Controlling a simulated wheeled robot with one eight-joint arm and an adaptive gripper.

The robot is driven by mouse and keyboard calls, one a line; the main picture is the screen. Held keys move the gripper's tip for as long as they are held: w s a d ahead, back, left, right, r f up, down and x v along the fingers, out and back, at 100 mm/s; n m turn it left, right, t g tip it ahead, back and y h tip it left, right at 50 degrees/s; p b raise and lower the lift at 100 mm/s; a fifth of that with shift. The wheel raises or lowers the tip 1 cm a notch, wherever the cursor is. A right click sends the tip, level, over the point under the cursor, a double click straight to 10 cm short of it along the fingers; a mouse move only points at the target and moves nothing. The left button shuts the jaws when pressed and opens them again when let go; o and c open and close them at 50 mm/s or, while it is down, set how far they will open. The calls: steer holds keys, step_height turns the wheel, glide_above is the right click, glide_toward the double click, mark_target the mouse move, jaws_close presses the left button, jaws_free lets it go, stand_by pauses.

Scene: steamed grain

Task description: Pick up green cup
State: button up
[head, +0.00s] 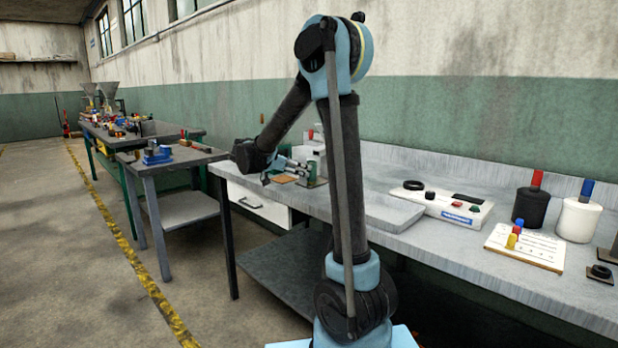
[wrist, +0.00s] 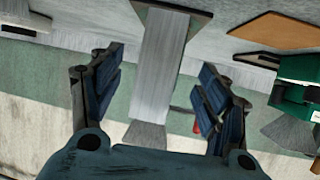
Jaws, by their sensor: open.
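No green cup can be made out for certain in either view. My gripper (wrist: 160,62) is open in the wrist view, with its two dark blue fingers spread apart and nothing held between them. A green, box-like object (wrist: 298,90) is partly cut off at the right edge of the wrist view, outside the fingers; I cannot tell whether it is a cup. In the head view my gripper (head: 284,164) is small, above the left part of the grey workbench (head: 395,180), and its fingers are hard to make out.
A grey metal column on a dark plate (wrist: 165,45) shows beyond the fingers. A brown board (wrist: 272,32) lies near the green object. On the bench's right stand a white panel device (head: 455,207), black container (head: 530,207) and white container (head: 578,220). A separate table (head: 170,163) stands left.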

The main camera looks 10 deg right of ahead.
mark_target(310, 172)
steer(key=shift+x, duration=3.15)
steer(key=shift+w+a+r, duration=0.1)
jaws_close()
